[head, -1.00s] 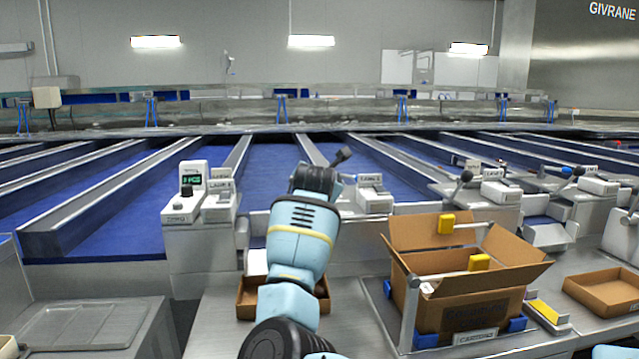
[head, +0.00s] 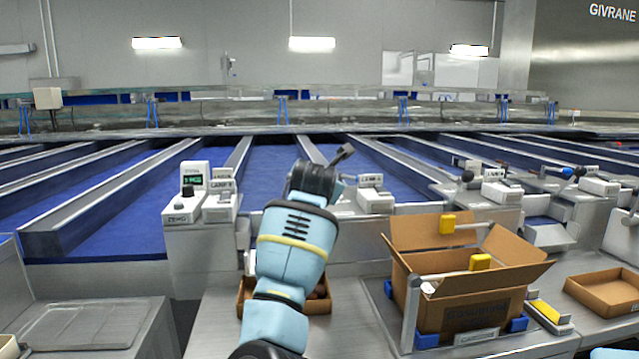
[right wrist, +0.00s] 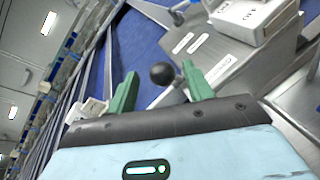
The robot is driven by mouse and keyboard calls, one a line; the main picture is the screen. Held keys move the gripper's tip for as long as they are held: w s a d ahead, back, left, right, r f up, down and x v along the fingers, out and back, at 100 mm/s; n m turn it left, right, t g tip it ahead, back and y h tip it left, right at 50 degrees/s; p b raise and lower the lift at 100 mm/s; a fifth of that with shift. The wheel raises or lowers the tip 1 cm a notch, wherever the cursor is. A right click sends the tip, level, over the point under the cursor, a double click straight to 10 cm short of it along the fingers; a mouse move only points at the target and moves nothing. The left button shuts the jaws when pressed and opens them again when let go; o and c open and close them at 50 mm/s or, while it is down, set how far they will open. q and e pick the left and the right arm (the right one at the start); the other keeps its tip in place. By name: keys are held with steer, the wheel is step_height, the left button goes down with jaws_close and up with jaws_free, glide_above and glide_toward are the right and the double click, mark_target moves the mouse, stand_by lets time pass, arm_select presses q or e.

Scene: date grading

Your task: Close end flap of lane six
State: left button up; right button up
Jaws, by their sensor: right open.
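My right gripper (right wrist: 160,72) shows in the right wrist view with its two green fingers apart. A lever with a black ball knob (right wrist: 162,76) shows between the fingertips; I cannot tell whether they touch it. A pale lane box (right wrist: 245,18) with labels stands beyond it. In the head view my right arm rises in the middle, and its wrist hides the gripper and most of the lane end there. A pale lane box (head: 376,201) stands just right of the wrist. The lane numbers are too small to read, and the end flap there is hidden. My left gripper is not in view.
An open carton (head: 470,290) with raised flaps stands right of my arm. A shallow cardboard tray (head: 605,292) lies further right. Another ball-knobbed lever (head: 467,177) stands above the carton. A control unit (head: 185,205) with a small display stands left of the arm.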

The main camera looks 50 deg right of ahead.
steer(key=shift+v, duration=1.7)
steer(key=shift+f, duration=0.15)
